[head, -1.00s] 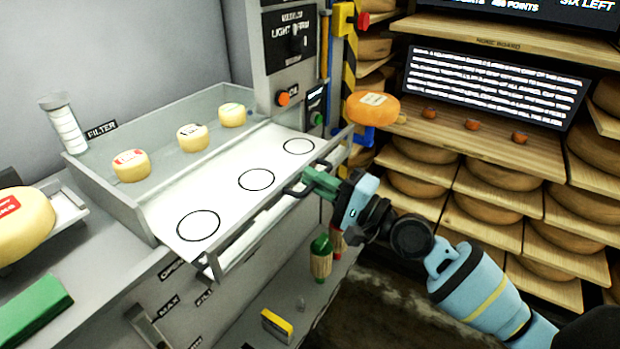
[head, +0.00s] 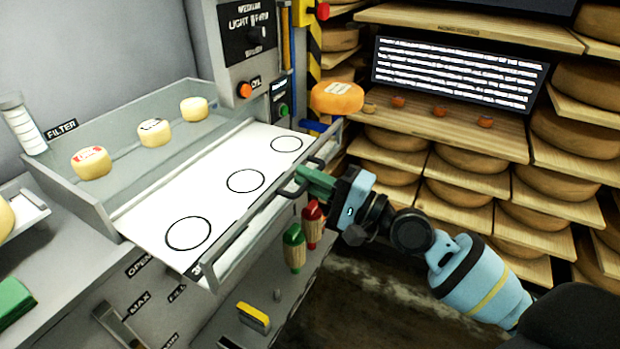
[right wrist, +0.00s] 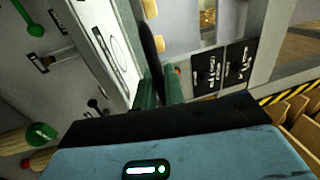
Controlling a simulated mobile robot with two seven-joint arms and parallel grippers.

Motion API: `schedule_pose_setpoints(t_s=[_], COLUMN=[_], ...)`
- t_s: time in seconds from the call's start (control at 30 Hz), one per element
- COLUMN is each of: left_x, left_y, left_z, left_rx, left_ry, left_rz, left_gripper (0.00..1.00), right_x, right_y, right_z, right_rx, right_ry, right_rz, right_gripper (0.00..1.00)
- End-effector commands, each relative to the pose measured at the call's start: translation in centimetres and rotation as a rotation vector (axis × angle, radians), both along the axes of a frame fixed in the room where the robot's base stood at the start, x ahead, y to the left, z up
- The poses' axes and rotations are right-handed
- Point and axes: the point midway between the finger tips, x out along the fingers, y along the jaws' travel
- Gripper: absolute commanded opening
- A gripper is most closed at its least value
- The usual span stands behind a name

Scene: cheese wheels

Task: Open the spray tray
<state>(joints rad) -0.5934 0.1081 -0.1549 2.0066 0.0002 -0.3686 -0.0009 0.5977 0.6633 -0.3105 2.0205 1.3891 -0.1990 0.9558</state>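The spray tray (head: 215,205) is a white sliding sheet with several black circles, pulled partway out to the right of the glass-walled box in the head view. A dark handle (head: 287,192) sticks out from its front rail. My right gripper (head: 300,180) has its green fingers at this handle. In the right wrist view the fingers (right wrist: 161,88) stand close on both sides of the dark handle (right wrist: 149,40). The grip itself is partly hidden. My left gripper is not in view.
Several small cheeses (head: 154,132) stand in the box behind the sheet. An orange cheese (head: 337,97) sits beyond the tray's far end. Green-and-wood (head: 294,250) and red-topped (head: 312,225) tools hang below the rail. Cheese shelves stand right.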

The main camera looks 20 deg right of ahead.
Motion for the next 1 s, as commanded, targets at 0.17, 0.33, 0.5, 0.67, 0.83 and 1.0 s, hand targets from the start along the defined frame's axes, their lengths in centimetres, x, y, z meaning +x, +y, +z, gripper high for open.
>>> schedule_pose_setpoints(t_s=[0.17, 0.33, 0.5, 0.67, 0.83, 1.0], left_x=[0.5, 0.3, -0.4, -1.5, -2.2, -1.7], left_y=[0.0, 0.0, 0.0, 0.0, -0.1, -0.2], left_z=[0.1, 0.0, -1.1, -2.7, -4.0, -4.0], left_rx=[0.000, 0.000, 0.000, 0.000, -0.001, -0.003], left_ry=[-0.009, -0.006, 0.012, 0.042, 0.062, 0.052], left_rz=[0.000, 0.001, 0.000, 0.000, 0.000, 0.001], left_gripper=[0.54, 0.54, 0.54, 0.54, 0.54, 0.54], right_x=[0.0, -0.2, -1.6, -3.7, -5.3, -6.0], right_y=[0.0, -0.1, -1.3, -2.9, -4.1, -4.6], right_z=[0.0, -0.1, -0.9, -1.6, -1.8, -1.6], right_rx=[0.001, 0.000, -0.002, -0.004, -0.001, 0.000], right_ry=[-0.001, 0.000, 0.005, 0.008, 0.005, 0.003], right_rz=[0.000, 0.000, -0.001, 0.000, -0.002, 0.001], right_gripper=[0.15, 0.15, 0.15, 0.15, 0.15, 0.15])
